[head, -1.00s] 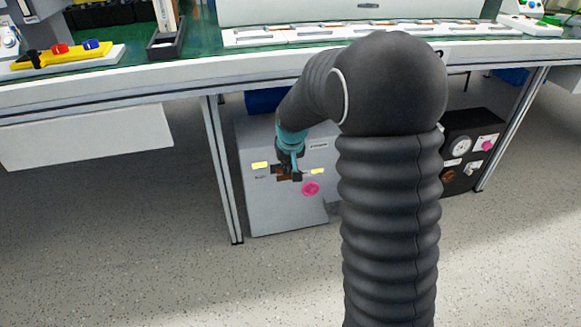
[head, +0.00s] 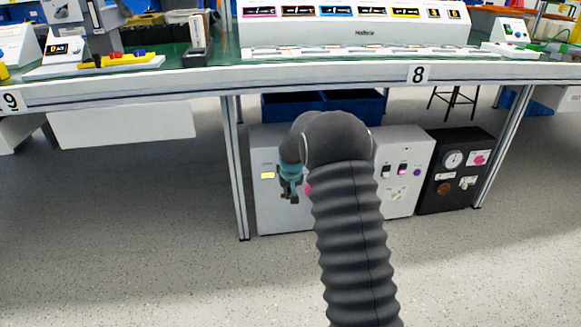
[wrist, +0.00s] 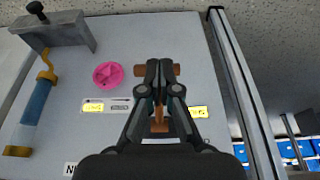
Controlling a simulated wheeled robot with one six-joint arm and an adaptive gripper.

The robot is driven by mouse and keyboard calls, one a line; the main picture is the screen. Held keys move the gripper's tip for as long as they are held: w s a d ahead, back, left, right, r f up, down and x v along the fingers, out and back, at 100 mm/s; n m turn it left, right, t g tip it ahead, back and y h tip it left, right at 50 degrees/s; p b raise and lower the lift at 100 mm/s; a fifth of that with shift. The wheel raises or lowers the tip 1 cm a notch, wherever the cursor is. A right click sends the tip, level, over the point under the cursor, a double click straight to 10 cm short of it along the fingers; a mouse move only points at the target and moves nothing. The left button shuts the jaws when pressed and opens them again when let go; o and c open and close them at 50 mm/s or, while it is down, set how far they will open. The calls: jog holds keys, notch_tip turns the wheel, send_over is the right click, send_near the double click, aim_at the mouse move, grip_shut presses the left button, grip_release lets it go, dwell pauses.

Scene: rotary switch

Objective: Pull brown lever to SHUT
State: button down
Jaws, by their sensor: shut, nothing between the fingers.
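The brown lever (wrist: 159,122) is on a light grey panel (wrist: 215,75). In the wrist view it shows behind and between my gripper's fingers, with a brown crosspiece around the fingertips. My gripper (wrist: 158,66) is shut, with its tips over the lever; I cannot tell whether they touch it. In the head view my gripper (head: 290,198) is in front of the grey box (head: 268,215) under the bench and hides the lever.
A pink round knob (wrist: 107,74) and a blue-handled part (wrist: 36,102) are on the same panel. A black box with a gauge (head: 453,170) stands to the right. The bench edge (head: 330,75) is above and a bench leg (head: 237,170) is at left. The floor in front is clear.

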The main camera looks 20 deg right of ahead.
jog(key=shift+s+b+x, duration=0.2)
jog(key=shift+b+x, duration=0.15)
jog(key=shift+x, duration=1.2)
jog(key=shift+d+f, duration=0.15)
